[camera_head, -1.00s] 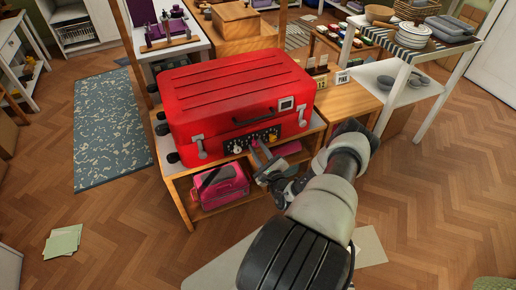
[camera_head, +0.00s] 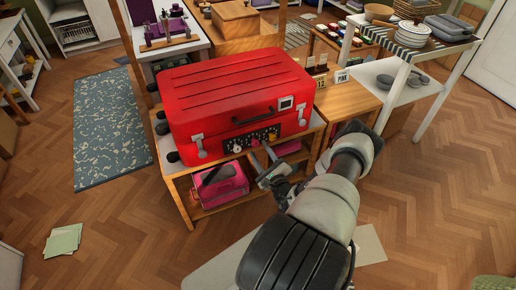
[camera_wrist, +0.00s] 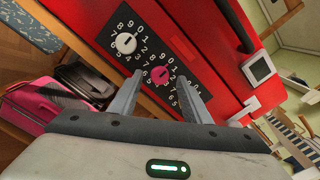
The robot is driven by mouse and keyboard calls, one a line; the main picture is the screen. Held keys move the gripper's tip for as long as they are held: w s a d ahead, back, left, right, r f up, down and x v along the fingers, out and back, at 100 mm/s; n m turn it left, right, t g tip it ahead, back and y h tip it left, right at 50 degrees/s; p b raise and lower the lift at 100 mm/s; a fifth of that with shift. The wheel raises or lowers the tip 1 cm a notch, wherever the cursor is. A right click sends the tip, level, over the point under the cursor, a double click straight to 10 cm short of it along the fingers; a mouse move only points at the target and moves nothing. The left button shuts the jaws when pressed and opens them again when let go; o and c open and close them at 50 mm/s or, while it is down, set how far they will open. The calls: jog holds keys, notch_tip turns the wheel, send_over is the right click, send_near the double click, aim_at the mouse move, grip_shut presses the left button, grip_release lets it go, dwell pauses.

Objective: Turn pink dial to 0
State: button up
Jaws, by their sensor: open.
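The pink dial (camera_wrist: 160,75) is a small round knob on the black numbered panel (camera_wrist: 145,48) on the front of the red suitcase (camera_head: 240,90). In the wrist view it lies between my two finger tips, with pale digits around it. I cannot tell which digit it points to. A white dial (camera_wrist: 126,43) sits beside it to the upper left, and a yellow dial (camera_head: 272,137) is on its other side in the head view. My gripper (camera_wrist: 160,79) is open in front of the panel, a finger on either side of the pink dial; contact cannot be told.
The suitcase stands on a wooden table (camera_head: 181,196). A small sign reading PINK (camera_head: 342,76) stands on the wooden surface to the right. The floor in front is mostly clear.

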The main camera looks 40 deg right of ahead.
jog(key=p+v, duration=0.1)
jog(key=v, duration=1.4)
jog(key=shift+d, duration=0.1)
